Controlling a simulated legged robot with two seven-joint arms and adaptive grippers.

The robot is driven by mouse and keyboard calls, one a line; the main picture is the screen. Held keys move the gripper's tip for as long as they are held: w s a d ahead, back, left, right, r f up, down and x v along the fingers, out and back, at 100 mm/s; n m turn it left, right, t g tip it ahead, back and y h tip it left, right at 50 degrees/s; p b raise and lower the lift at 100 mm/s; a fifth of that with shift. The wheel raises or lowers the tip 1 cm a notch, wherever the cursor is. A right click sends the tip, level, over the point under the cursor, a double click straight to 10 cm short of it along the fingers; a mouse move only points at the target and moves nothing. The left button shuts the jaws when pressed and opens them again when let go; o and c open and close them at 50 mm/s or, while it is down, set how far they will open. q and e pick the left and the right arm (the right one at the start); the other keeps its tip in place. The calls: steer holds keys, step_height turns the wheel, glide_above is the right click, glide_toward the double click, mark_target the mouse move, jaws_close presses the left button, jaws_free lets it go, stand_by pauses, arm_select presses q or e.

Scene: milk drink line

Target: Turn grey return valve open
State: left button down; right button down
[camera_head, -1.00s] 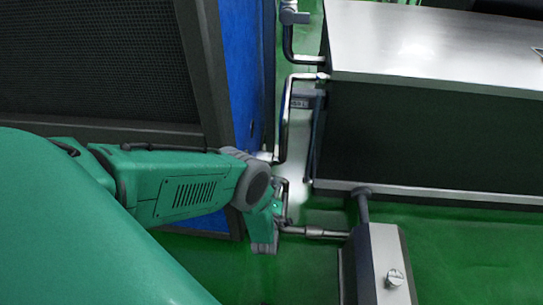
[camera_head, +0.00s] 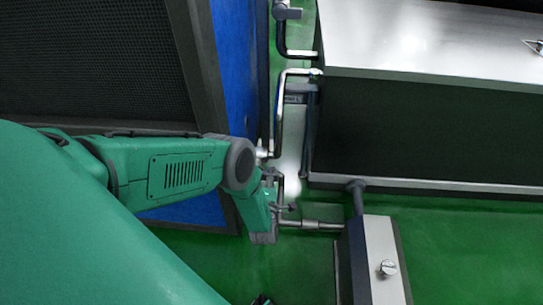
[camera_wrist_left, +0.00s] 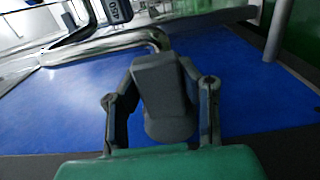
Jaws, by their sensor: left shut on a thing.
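In the head view my left gripper (camera_head: 277,200) is at the pipework between the blue-sided unit and the metal cabinet, small and partly hidden by its own wrist. In the left wrist view the gripper (camera_wrist_left: 160,95) has a finger on each side of a grey blocky part with a round lower end (camera_wrist_left: 165,85), which looks like the grey return valve. The gripper is shut on it. How far the valve is turned cannot be told. My right gripper cannot be made out.
A bent metal pipe (camera_head: 279,110) runs close above the gripper. A short horizontal pipe (camera_head: 322,225) leads right to a grey box (camera_head: 381,255) with a knob. The metal-topped cabinet (camera_head: 430,45) stands at right. The blue panel (camera_head: 238,60) is close at left. Green floor shows below.

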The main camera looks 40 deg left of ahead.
arm_select(q)
steer(key=shift+s+a+f, duration=0.2)
steer(key=shift+s+f, duration=0.05)
steer(key=shift+s, duration=0.15)
steer(key=c, duration=1.1)
jaws_free()
steer(key=shift+w+r, duration=0.1)
steer(key=shift+d, duration=0.1)
steer(key=v, duration=1.2)
steer(key=shift+w, duration=0.1)
